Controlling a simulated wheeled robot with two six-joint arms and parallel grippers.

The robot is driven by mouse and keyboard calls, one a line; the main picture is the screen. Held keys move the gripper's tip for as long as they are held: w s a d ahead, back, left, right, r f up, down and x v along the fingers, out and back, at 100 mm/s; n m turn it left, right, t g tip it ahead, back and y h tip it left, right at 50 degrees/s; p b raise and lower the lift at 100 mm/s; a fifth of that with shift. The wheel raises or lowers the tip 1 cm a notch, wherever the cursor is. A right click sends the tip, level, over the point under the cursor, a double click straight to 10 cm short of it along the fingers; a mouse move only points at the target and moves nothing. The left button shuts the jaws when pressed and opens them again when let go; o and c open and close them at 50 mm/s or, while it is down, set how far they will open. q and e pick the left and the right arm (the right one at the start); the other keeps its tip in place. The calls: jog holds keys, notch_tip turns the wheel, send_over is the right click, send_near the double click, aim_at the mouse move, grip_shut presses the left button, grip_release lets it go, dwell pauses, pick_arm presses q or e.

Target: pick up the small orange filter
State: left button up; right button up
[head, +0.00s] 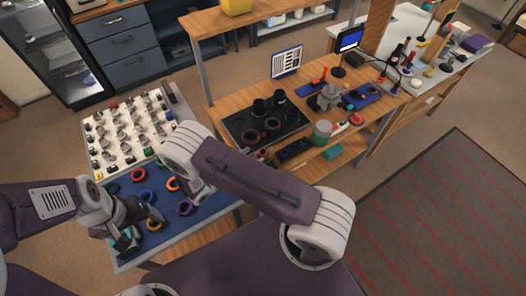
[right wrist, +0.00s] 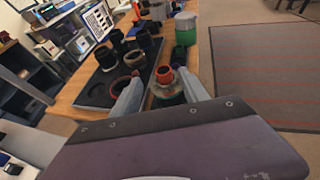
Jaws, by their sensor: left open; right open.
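Several coloured ring filters lie on the blue mat (head: 205,212) in the head view, among them an orange ring (head: 172,184) partly next to my right arm. I cannot tell for sure which ring is the small orange filter. In the right wrist view an orange-red ring (right wrist: 164,74) shows between the fingers of my right gripper (right wrist: 159,78), over a wider pale-rimmed round thing (right wrist: 166,92). The right gripper is open; contact with the ring cannot be told.
A white board of small parts (head: 128,130) stands behind the blue mat. On the wooden bench a dark tray (head: 236,124) holds black cylinders and brownish rings. A green jar (head: 322,130) stands right of it, also seen in the right wrist view (right wrist: 186,30). Floor right is clear.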

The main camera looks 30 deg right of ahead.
aim_at(262, 152)
jog(key=x, duration=0.1)
jog(key=p+x, duration=0.1)
jog(key=x, duration=0.1)
jog(key=p+x, duration=0.1)
jog(key=shift+s+d+f, duration=0.15)
jog(key=shift+d+f, duration=0.1)
jog(key=shift+d, duration=0.15)
jog(key=shift+d+f, duration=0.15)
grip_shut()
